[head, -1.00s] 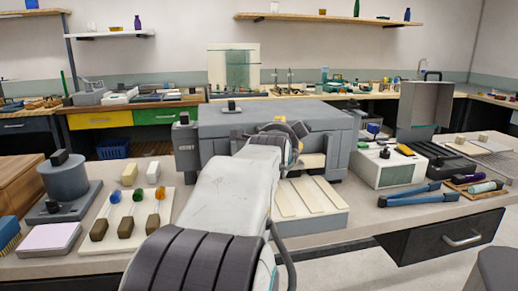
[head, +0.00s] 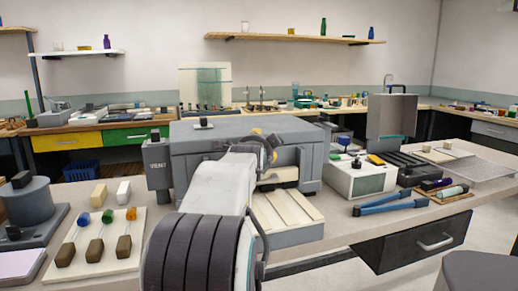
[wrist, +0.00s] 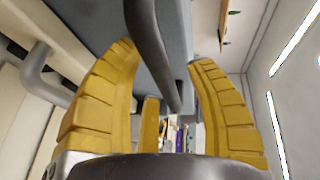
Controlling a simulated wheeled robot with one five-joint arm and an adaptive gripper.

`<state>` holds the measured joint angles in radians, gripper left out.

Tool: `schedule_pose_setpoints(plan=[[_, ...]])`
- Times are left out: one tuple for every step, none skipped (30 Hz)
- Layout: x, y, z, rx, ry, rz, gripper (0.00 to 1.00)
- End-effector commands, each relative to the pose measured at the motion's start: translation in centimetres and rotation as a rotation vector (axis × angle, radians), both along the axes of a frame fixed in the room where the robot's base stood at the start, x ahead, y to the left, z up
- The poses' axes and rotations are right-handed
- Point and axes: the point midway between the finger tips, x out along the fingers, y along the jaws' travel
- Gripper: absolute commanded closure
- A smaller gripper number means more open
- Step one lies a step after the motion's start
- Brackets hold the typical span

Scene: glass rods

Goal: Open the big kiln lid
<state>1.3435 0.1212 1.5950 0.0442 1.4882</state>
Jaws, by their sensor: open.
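The big kiln (head: 215,138) is a wide grey box in the middle of the bench in the head view. Its lid (head: 235,124) looks shut, lying flat on top. My gripper (head: 264,142) is at the kiln's front, partly hidden by my own arm. In the wrist view my gripper (wrist: 165,75) has its yellow fingers spread wide. A dark bar (wrist: 150,45), seemingly the lid handle, runs between the fingers, in front of the grey kiln surface (wrist: 105,20). I cannot tell whether a finger touches it.
A tray (head: 285,222) of pale strips sits before the kiln. A board of coloured glass rods (head: 80,247) lies at the left.

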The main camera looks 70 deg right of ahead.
Motion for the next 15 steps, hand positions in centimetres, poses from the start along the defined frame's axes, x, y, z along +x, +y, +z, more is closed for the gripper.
schedule_pose_setpoints(plan=[[0.0, -0.01, 0.01, 0.0, 0.0, 0.0, 0.5], [0.0, -0.01, 0.02, 0.0, 0.0, 0.0, 0.5], [0.0, 0.0, 0.01, 0.0, 0.0, 0.0, 0.5], [0.0, 0.0, 0.01, 0.0, 0.0, 0.0, 0.5], [0.0, 0.01, 0.02, -0.001, 0.0, 0.0, 0.5], [0.0, 0.01, 0.02, -0.001, 0.0, 0.0, 0.49], [0.0, 0.01, 0.02, -0.001, 0.0, 0.0, 0.52], [0.0, 0.02, 0.02, -0.001, 0.0, 0.0, 0.54], [0.0, 0.02, 0.02, -0.001, 0.0, 0.0, 0.58], [0.0, 0.02, 0.02, -0.001, 0.0, 0.0, 0.61], [-0.01, 0.01, 0.02, -0.001, 0.0, 0.0, 0.63], [0.0, 0.03, 0.03, -0.001, 0.0, 0.0, 0.67], [-0.01, 0.02, 0.03, -0.001, 0.0, 0.0, 0.7], [-0.01, 0.02, 0.03, -0.001, 0.0, 0.0, 0.72], [-0.01, 0.02, 0.04, -0.001, 0.0, 0.0, 0.76]])
